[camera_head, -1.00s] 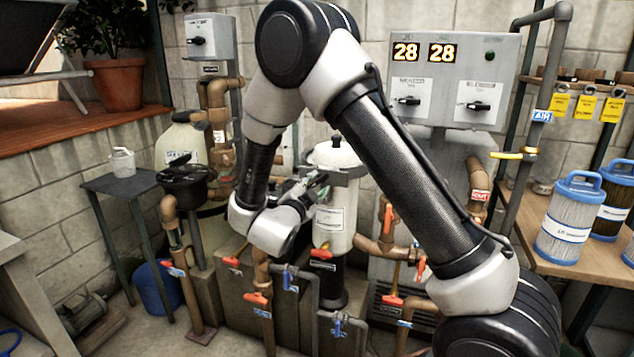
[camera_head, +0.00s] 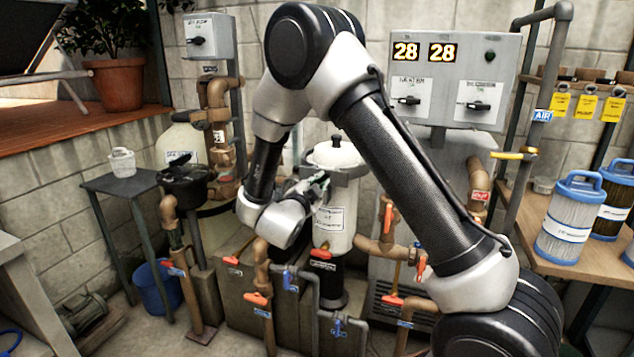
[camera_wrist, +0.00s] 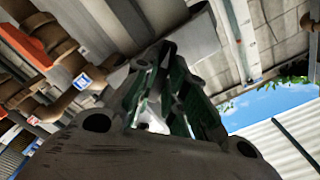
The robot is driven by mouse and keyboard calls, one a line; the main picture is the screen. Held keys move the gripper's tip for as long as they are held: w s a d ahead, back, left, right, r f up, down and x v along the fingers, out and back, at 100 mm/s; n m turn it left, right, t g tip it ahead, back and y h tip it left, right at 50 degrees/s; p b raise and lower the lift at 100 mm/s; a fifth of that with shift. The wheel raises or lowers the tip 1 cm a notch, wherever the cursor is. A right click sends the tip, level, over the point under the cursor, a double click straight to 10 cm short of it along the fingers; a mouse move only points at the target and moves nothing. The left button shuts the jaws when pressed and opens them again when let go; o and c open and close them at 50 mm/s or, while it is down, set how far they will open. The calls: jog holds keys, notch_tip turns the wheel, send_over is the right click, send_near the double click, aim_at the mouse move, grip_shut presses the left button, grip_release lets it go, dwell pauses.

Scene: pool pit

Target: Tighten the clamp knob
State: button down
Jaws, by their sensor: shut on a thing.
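The white filter canister (camera_head: 334,222) stands upright in the middle of the head view, with a domed lid (camera_head: 335,154) and a grey clamp band (camera_head: 350,172) around its top. My gripper (camera_head: 321,183) is at the left front side of this band. Its dark green fingers also show in the wrist view (camera_wrist: 168,90), converging. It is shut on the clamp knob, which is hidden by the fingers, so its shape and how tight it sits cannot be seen.
Brown pipes with orange-handled valves (camera_head: 322,253) and grey pipes with blue handles (camera_head: 290,281) stand below and in front. A shelf with blue-capped filter cartridges (camera_head: 571,218) is at the right.

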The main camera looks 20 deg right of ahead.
jog(key=m, duration=2)
jog(key=shift+m, duration=0.3)
jog(key=m, duration=0.6)
jog(key=shift+f, duration=0.1)
jog(key=c, duration=1.4)
grip_release()
jog(key=shift+o, duration=0.2)
